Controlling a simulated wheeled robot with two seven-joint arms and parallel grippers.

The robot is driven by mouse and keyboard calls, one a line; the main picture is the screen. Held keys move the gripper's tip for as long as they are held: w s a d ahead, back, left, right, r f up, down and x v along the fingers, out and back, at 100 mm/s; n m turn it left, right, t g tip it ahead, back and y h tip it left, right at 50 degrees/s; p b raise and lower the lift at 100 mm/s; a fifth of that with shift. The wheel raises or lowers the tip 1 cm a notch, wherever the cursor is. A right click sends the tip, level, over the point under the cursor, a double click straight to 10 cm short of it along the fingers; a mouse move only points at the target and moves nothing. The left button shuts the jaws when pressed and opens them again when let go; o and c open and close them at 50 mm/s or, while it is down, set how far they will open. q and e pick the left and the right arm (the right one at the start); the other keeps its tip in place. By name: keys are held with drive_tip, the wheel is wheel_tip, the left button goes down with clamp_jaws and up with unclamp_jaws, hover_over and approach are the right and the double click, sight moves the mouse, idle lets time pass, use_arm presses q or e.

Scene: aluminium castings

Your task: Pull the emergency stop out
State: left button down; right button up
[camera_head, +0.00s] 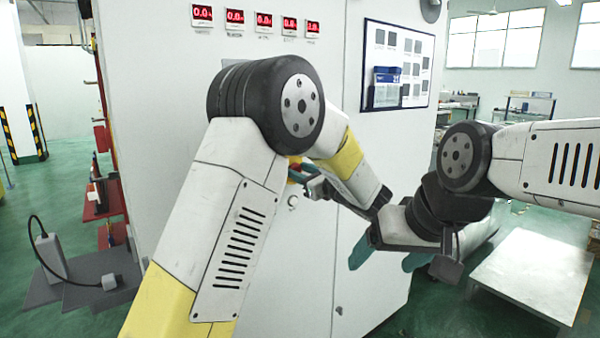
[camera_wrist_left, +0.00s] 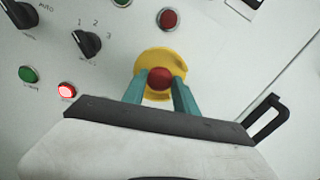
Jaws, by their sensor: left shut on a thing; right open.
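The emergency stop (camera_wrist_left: 159,78) is a red mushroom button on a round yellow plate (camera_wrist_left: 153,58), fixed to a white cabinet front. My left gripper (camera_wrist_left: 160,88) has its two teal fingers on either side of the red button, shut on it. In the head view my left gripper (camera_head: 303,174) is at the cabinet front, and its arm hides most of the button. My right gripper (camera_head: 388,258) is open and empty, with its teal fingers apart, in front of the cabinet's right side.
In the left wrist view, a red button (camera_wrist_left: 168,18), a lit red button (camera_wrist_left: 67,91), a green button (camera_wrist_left: 29,74) and a black selector knob (camera_wrist_left: 88,43) surround the stop. A black handle (camera_wrist_left: 268,118) sticks out at right. A pale low table (camera_head: 535,265) stands at right.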

use_arm(q)
drive_tip(key=shift+s+d, duration=0.4)
drive_tip(key=shift+s, duration=0.05)
drive_tip(key=c, duration=0.9)
unclamp_jaws()
drive_tip(key=shift+c, duration=0.2)
drive_tip(key=shift+s, duration=0.1)
drive_tip(key=v, duration=0.7)
drive_tip(key=shift+s+d, duration=0.2)
drive_tip(key=shift+s, duration=0.05)
drive_tip(key=s+a+f+n+g+h, duration=0.15)
drive_tip(key=s+a+n+g, duration=0.35)
drive_tip(key=a, duration=0.5)
drive_tip(key=s+a+f+n+g+h, duration=0.15)
drive_tip(key=s+a+n+g, duration=0.35)
drive_tip(key=a, duration=0.6)
drive_tip(key=s+n+t+h, duration=0.1)
drive_tip(key=s+n+h, duration=0.8)
drive_tip(key=s+n, duration=0.6)
drive_tip(key=s+d+f, duration=0.1)
drive_tip(key=s, duration=0.1)
drive_tip(key=shift+s+n+t+h, duration=0.25)
drive_tip(key=shift+n+t+h, duration=0.05)
drive_tip(key=shift+h, duration=0.1)
